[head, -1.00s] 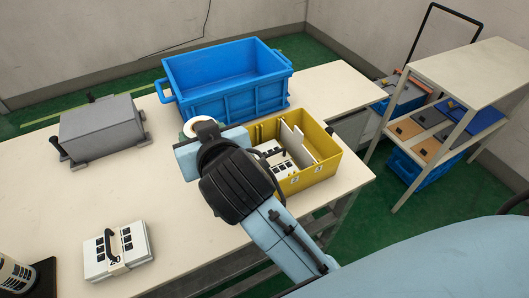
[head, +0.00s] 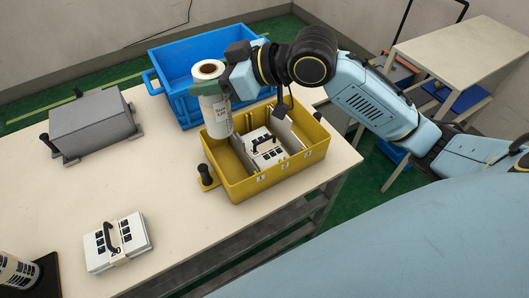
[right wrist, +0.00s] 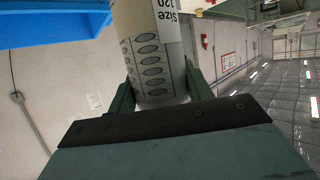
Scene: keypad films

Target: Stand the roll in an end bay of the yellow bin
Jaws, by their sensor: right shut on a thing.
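The white roll (head: 214,112) is upright with its brown core facing up, and printed text and ovals show on its side. My right gripper (head: 226,84) is shut around its upper part; the right wrist view also shows the roll (right wrist: 152,48) between the green fingers (right wrist: 158,92). The roll is over the left end of the yellow bin (head: 281,178), its lower end near the left end bay; I cannot tell whether it touches the floor or walls. A white keypad unit (head: 268,152) lies in the middle bay between pale dividers. My left gripper is out of view.
A blue crate (head: 180,102) stands right behind the bin. A grey box (head: 90,130) is at the left back, another keypad unit (head: 118,245) at front left. A black-knobbed handle (head: 206,176) sticks out at the bin's left end. The table's middle left is clear.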

